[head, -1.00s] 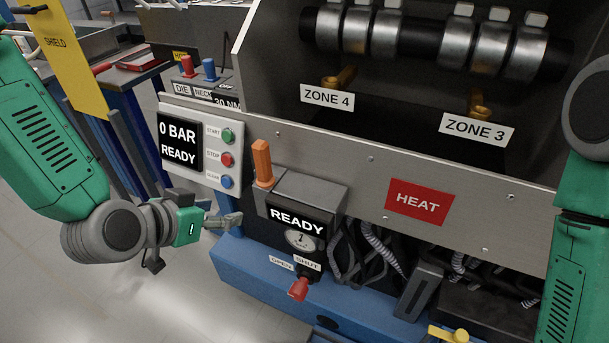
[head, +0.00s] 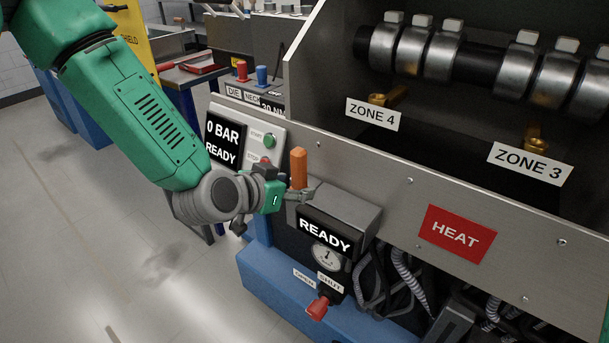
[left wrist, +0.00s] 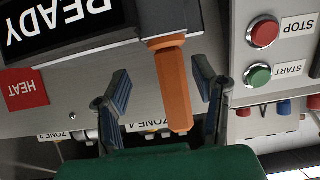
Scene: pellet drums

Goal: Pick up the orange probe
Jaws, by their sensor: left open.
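The orange probe (head: 299,168) stands upright on top of the grey box with the READY display (head: 325,231) in the head view. In the left wrist view the orange probe (left wrist: 174,85) lies between the two fingers. My left gripper (head: 300,194) is at the probe in the head view; it also shows in the left wrist view (left wrist: 162,92), open, with a finger on each side and gaps between fingers and probe. The probe's lower end is hidden in its holder. My right gripper is not in view.
A control panel (head: 270,127) with a 0 BAR READY screen and buttons stands just left of the probe. The metal machine front with the red HEAT sign (head: 457,233) is to the right. A red knob (head: 318,308) is below the box.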

